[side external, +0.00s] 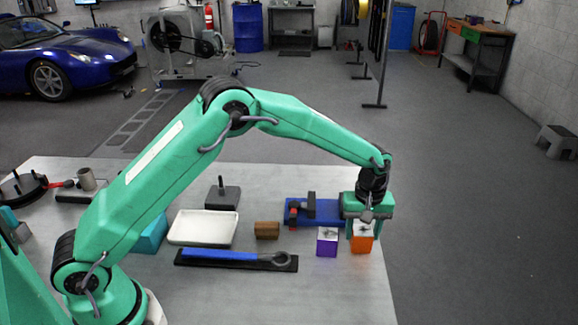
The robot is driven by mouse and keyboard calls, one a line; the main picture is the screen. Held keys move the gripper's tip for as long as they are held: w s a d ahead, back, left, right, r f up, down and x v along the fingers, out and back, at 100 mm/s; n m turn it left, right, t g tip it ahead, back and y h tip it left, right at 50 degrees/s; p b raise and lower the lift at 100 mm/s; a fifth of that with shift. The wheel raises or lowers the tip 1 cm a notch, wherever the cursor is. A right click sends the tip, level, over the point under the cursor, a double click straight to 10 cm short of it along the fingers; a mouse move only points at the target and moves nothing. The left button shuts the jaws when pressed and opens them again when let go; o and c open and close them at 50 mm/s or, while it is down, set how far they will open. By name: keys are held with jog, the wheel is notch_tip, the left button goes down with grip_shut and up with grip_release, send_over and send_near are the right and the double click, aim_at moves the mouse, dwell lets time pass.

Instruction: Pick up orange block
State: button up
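The orange block (361,243) has a pale top with a dark mark and stands on the grey table near its right edge. My gripper (362,226) is directly above it, pointing down, with its lower parts overlapping the block's top. A green finger shows at the block's left side, and part of the block's top is hidden. I cannot tell whether the fingers touch the block or how far apart they are.
A purple block (327,243) stands close to the left. A blue vise (315,210) lies behind it. A brown block (267,230), a white tray (203,228) and a blue-handled tool (222,254) on a black strip lie further left. The table's front right (340,295) is clear.

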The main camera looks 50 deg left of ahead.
aim_at(363, 230)
jog(key=c, duration=0.5)
jog(key=shift+r, duration=0.1)
jog(key=shift+r, duration=0.1)
jog(key=shift+r, duration=3.85)
